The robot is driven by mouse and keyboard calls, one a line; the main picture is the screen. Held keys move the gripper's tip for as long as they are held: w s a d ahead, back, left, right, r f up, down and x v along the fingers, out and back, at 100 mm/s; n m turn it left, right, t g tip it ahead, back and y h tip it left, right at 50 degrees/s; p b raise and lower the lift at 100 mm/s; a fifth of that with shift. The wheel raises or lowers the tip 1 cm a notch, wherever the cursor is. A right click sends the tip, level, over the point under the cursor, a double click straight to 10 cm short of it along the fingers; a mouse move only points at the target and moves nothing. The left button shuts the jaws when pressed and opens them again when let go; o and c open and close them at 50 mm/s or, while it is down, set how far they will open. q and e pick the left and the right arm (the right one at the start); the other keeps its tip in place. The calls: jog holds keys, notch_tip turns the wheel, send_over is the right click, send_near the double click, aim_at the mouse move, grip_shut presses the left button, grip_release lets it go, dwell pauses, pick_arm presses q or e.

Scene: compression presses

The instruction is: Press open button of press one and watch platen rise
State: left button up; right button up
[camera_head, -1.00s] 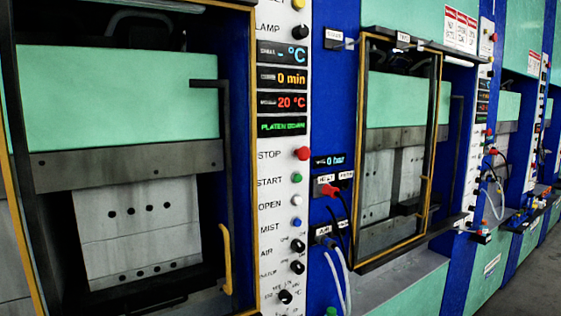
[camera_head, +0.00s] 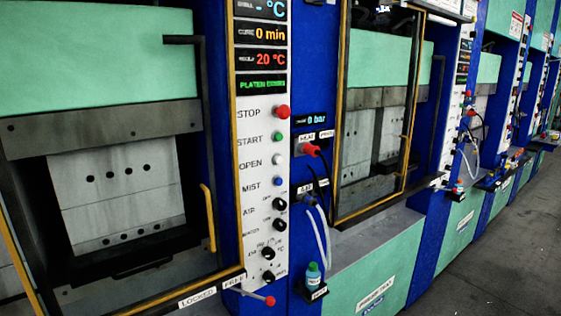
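Press one appears to be the near press at the left, with a green upper block (camera_head: 95,60) above a grey platen (camera_head: 100,128) and a light grey mould block (camera_head: 118,195) with dark holes. Its white control panel (camera_head: 258,200) carries the open button (camera_head: 277,160), a white knob beside the label OPEN. Above it are the red stop button (camera_head: 282,112) and the green start button (camera_head: 278,137); below it is the blue mist button (camera_head: 278,182). A green display (camera_head: 262,85) reads PLATEN and a second word that is hard to read. Neither gripper is in view.
A yellow-edged door frame with a handle (camera_head: 208,215) borders the near press. A lever with a red knob (camera_head: 268,300) sticks out below the panel. A small bottle (camera_head: 313,276) stands on a bracket. More presses line the wall rightward. Grey floor (camera_head: 480,240) is clear at right.

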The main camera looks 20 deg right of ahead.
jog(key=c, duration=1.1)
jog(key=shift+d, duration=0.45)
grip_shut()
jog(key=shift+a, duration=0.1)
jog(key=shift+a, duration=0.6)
